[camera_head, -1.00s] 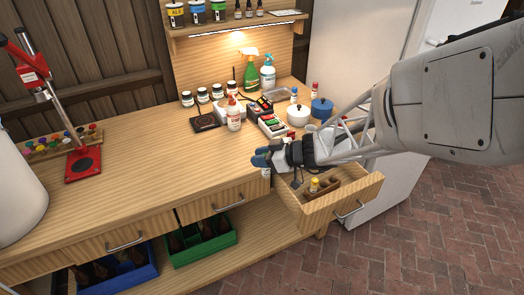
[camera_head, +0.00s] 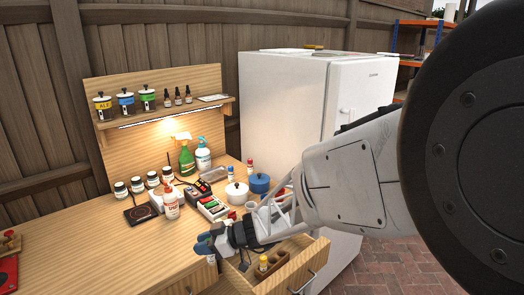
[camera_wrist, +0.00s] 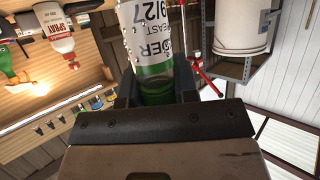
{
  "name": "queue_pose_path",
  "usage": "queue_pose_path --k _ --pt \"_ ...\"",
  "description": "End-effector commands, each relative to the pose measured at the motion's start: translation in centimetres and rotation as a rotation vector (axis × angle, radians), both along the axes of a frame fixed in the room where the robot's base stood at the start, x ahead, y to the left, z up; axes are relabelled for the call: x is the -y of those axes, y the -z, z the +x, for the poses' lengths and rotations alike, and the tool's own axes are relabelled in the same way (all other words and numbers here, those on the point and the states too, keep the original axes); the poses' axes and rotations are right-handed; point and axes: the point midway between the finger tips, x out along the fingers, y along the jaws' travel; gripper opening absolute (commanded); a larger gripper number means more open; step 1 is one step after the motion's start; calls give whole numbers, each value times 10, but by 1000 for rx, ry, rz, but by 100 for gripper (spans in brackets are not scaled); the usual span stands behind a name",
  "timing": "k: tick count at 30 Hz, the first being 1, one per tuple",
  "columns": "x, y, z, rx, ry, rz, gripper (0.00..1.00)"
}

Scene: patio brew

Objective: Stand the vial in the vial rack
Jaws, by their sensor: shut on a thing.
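My gripper (camera_head: 209,243) is shut on the vial (camera_wrist: 152,38), seen close up in the wrist view with a white printed label and a green part between the jaws. In the head view, a small part of the vial (camera_head: 211,259) shows below the blue fingertips. My gripper is left of the open drawer, over the bench's front edge. A brown wooden block with holes (camera_head: 280,258), which looks like the vial rack, lies in the drawer. A yellow-capped vial (camera_head: 264,262) stands at it. My arm hides part of the drawer.
The open drawer (camera_head: 300,268) juts from the bench (camera_head: 110,240). The bench's left part is largely clear.

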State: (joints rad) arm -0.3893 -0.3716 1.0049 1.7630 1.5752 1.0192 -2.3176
Motion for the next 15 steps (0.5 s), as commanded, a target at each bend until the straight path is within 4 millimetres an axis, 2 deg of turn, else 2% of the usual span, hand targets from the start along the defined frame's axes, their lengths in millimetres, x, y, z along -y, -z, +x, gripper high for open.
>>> queue_pose_path --k 5,8,15 --pt "9 1 24 0 34 0 0" --pt "18 1 45 0 64 0 0" --pt "53 5 112 -1 162 0 0"
